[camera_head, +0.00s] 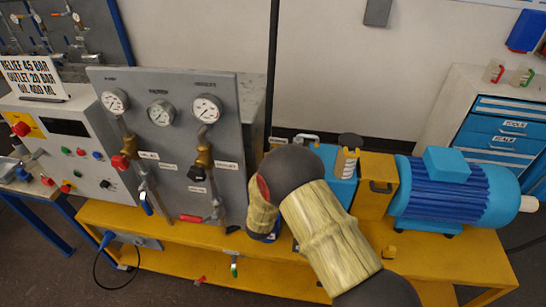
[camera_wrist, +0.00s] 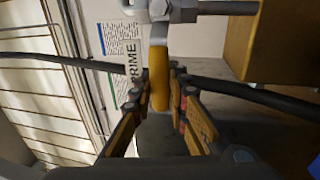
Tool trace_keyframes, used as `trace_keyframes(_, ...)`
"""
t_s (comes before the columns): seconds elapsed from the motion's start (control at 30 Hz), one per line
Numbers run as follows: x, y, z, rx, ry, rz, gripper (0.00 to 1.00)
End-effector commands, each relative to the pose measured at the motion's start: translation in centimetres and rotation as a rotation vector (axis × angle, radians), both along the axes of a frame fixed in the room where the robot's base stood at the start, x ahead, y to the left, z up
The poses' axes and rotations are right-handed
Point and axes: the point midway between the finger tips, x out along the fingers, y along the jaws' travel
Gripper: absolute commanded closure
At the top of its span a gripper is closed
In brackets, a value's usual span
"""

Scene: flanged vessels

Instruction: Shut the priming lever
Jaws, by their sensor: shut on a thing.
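The priming lever (camera_wrist: 158,78) shows in the wrist view as a yellow handle, joined to a grey metal fitting (camera_wrist: 172,10) at the top. A white label (camera_wrist: 132,62) reading PRIME is just left of it. My gripper (camera_wrist: 161,80) is shut on the lever, with one finger on each side of the yellow handle. In this view the handle points down, across the line of the metal pipe (camera_wrist: 228,7) that runs right from the fitting. In the head view my arm hides the gripper and the priming lever cannot be made out.
A grey gauge panel (camera_head: 165,185) stands on the yellow bench (camera_head: 455,262), with a blue-handled valve (camera_head: 146,203) and a red-handled valve (camera_head: 190,218). A blue motor (camera_head: 445,195) is right of my arm. In the wrist view, a tan block (camera_wrist: 252,45) is at right.

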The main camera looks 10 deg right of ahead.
Motion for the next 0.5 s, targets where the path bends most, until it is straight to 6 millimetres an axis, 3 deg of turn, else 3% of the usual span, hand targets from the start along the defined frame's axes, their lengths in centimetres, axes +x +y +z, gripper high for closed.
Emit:
trace_keyframes(0.3, -0.05, 0.03, -0.17, 0.000, 0.003, 0.002, 0.67)
trace_keyframes(0.5, -0.03, 0.02, -0.12, 0.000, 0.002, 0.001, 0.66)
